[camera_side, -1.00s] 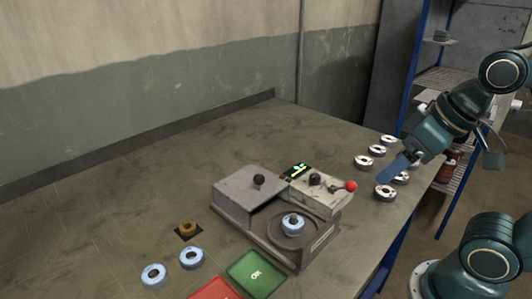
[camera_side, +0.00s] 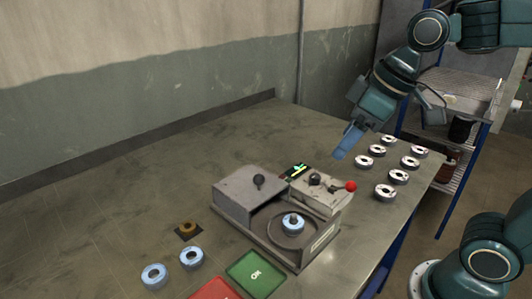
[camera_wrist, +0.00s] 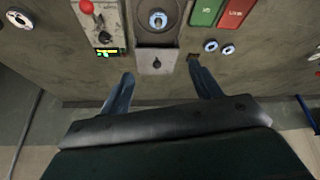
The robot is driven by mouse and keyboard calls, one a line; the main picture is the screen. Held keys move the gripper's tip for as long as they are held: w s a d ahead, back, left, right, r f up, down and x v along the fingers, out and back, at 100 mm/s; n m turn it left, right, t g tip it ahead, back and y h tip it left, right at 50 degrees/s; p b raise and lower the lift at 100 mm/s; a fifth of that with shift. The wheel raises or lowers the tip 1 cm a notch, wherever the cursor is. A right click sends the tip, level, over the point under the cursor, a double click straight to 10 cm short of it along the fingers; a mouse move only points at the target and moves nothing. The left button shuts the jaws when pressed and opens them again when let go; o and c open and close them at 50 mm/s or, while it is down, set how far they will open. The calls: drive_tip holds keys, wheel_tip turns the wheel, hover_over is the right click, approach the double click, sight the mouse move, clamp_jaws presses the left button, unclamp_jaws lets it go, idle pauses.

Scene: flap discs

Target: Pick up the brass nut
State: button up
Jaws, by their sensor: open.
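The brass nut (camera_side: 188,227) lies on a small dark square on the table, left of the grey machine in the side view. In the wrist view the dark square (camera_wrist: 192,56) shows beside a fingertip, and the nut cannot be made out there. My gripper (camera_side: 340,154) is in the air above the table, behind and right of the machine, well away from the nut. In the wrist view its two fingers (camera_wrist: 160,75) are apart with nothing between them.
The grey machine (camera_side: 232,212) holds a flap disc (camera_side: 293,222) on its round plate. Two discs (camera_side: 153,275) (camera_side: 191,257), a green tray (camera_side: 256,273) and a red tray (camera_side: 214,290) lie in front. Several discs (camera_side: 385,191) stand at right.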

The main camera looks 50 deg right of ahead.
drive_tip(key=w+a+f+n+g+y, duration=0.1)
drive_tip(key=w+a+f+n, duration=0.15)
drive_tip(key=w, duration=0.55)
drive_tip(key=w+a+f+n+g+y, duration=0.1)
drive_tip(key=w+a+n, duration=0.3)
drive_tip(key=w, duration=0.4)
drive_tip(key=w+a+f+n+g+y, duration=0.1)
drive_tip(key=w+a+f+n, duration=0.3)
drive_tip(key=w+a+f, duration=0.3)
drive_tip(key=w+f, duration=0.3)
drive_tip(key=w, duration=0.1)
drive_tip(key=shift+f+n, duration=0.3)
drive_tip(key=shift+n, duration=0.05)
drive_tip(key=shift+w+g, duration=0.1)
drive_tip(key=shift+g, duration=0.2)
hover_over(189, 220)
drive_tip(key=s+d, duration=0.1)
drive_tip(key=s, duration=0.1)
drive_tip(key=shift+s+d+f, duration=0.1)
drive_tip(key=shift+d+f, duration=0.05)
drive_tip(key=shift+f, duration=3.8)
drive_tip(key=shift+f, duration=0.1)
drive_tip(key=shift+x, duration=2.5)
